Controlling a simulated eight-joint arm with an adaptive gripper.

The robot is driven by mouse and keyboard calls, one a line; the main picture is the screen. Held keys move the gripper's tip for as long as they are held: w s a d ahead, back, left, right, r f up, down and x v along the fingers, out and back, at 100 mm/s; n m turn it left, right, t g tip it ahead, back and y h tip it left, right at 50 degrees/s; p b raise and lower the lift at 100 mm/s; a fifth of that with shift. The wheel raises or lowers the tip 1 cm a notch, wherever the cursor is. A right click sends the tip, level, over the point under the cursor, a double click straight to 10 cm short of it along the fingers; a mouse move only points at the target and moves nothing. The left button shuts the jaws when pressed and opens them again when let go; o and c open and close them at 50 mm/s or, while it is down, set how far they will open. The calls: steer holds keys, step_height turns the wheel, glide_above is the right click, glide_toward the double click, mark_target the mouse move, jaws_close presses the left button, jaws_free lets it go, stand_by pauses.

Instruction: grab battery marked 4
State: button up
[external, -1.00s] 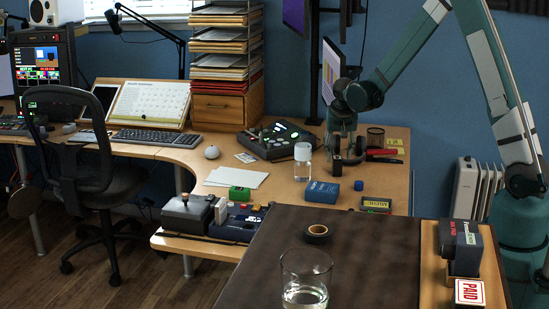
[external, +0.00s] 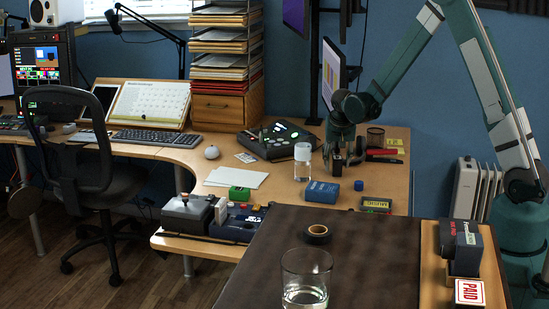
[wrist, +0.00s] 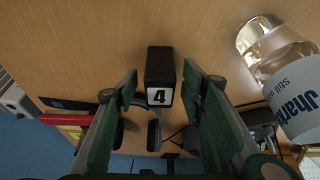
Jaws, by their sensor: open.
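The battery marked 4 (wrist: 159,66) is a black upright block with a white label, in the middle of the wrist view. In the external view it is a small dark shape (external: 337,169) on the desk, partly hard to tell from the fingers. My gripper (wrist: 160,80) is open, with one green finger on each side of the battery's labelled end. Small gaps show between the battery and both fingers. In the external view my gripper (external: 342,158) is low over the desk, right at the battery.
A clear bottle (external: 303,162) stands left of my gripper; in the wrist view it is at right (wrist: 287,75). A small gadget (external: 376,204) lies near the desk edge.

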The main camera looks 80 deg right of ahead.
steer(key=shift+x, duration=0.9)
steer(key=shift+c, duration=0.7)
steer(key=c, duration=1)
